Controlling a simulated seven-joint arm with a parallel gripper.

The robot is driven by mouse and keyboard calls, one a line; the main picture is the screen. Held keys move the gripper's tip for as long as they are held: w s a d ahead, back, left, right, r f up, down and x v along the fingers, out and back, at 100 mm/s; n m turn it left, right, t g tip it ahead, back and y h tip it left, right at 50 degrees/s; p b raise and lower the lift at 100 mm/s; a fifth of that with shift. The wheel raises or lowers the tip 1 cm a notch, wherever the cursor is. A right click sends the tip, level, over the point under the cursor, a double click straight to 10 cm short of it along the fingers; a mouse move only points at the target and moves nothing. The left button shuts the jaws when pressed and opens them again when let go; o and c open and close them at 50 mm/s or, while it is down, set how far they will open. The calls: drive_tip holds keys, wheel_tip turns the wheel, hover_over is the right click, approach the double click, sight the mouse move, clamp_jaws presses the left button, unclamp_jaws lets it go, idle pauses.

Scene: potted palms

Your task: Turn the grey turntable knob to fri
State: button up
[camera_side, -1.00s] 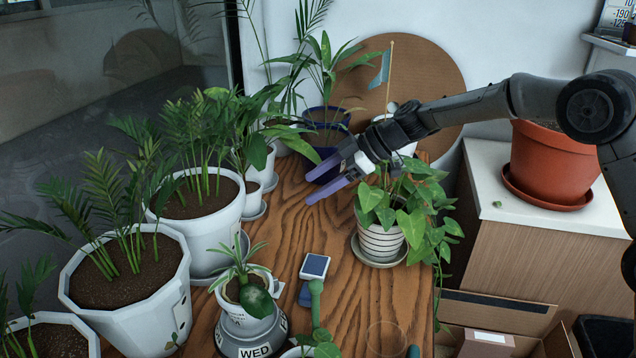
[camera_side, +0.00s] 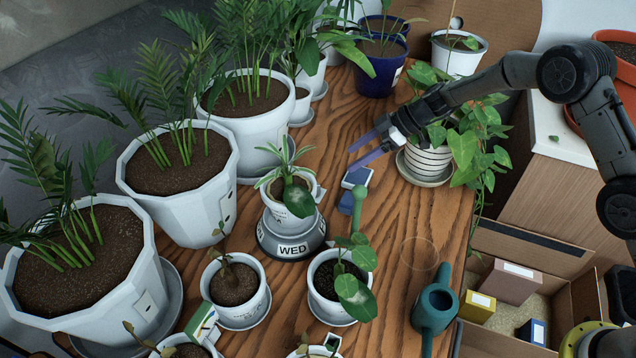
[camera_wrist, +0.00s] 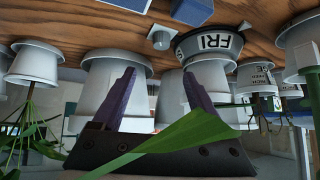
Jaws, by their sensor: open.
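The grey turntable (camera_side: 266,241) stands on the wooden table in the side view, with WED on its rim facing that camera. A white pot (camera_side: 290,205) with a small spiky plant stands on it. In the wrist view the turntable's rim (camera_wrist: 180,51) shows FRI, upside down. My gripper (camera_side: 351,158) is open and empty, its purple fingers pointing left, to the upper right of the turntable and apart from it. In the wrist view my gripper (camera_wrist: 158,74) has its fingers spread, with pots behind them and a green leaf across the lower part.
A striped pot (camera_side: 428,160) with trailing leaves is close under my arm. Large white pots (camera_side: 180,195) line the left. A teal watering can (camera_side: 434,306) stands front right.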

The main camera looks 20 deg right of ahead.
drive_tip(key=x, duration=1.4)
drive_tip(key=shift+s+f, duration=0.2)
drive_tip(key=shift+f, duration=0.15)
clamp_jaws()
